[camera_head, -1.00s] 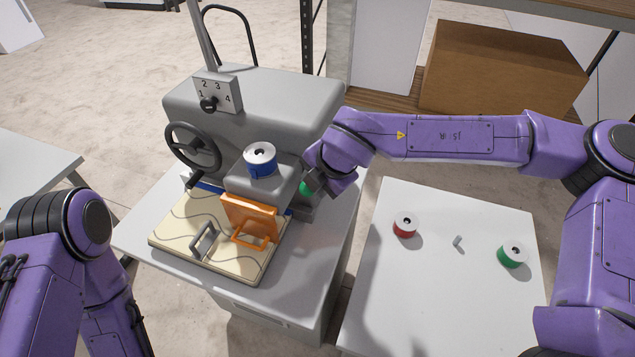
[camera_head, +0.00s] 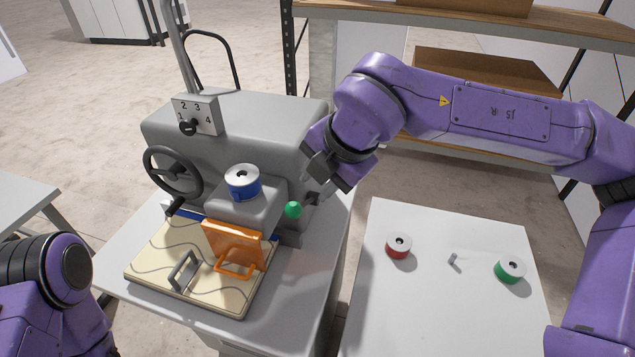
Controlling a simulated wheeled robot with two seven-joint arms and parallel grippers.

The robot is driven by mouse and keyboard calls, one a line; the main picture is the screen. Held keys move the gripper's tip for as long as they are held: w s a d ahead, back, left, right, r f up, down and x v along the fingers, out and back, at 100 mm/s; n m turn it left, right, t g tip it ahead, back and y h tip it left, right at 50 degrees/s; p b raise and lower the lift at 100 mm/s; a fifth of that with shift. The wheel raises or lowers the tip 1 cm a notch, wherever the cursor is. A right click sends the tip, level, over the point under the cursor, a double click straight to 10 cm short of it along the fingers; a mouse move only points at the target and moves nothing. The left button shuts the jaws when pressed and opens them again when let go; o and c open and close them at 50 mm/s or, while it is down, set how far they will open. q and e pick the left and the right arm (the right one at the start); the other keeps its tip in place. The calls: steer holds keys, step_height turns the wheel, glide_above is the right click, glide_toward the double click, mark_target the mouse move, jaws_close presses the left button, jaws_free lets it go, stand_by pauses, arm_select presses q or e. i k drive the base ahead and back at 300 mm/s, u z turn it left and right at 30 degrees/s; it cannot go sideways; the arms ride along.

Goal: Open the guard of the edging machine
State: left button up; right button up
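The grey edging machine (camera_head: 250,125) stands on a light cabinet at the left. Its orange guard (camera_head: 233,241) is a plate with a loop handle (camera_head: 240,268) low in front, below the blue-banded spool on the head. The guard looks down over the work area. My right gripper (camera_head: 325,178) hangs above and right of the guard, beside the machine's right side and apart from the guard. Its fingers are too dark and foreshortened to tell open from shut. Of my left arm only a part shows at the lower left; its gripper is out of view.
A green knob (camera_head: 293,210) sits on the machine's right side. A handwheel (camera_head: 173,174) and numbered dial (camera_head: 195,115) are on its left. A metal handle (camera_head: 185,270) stands on the cream board (camera_head: 150,265). The right table (camera_head: 440,310) holds red (camera_head: 399,247) and green (camera_head: 510,270) spools.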

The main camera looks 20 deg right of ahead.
mark_target(241, 246)
steer(key=k, duration=1)
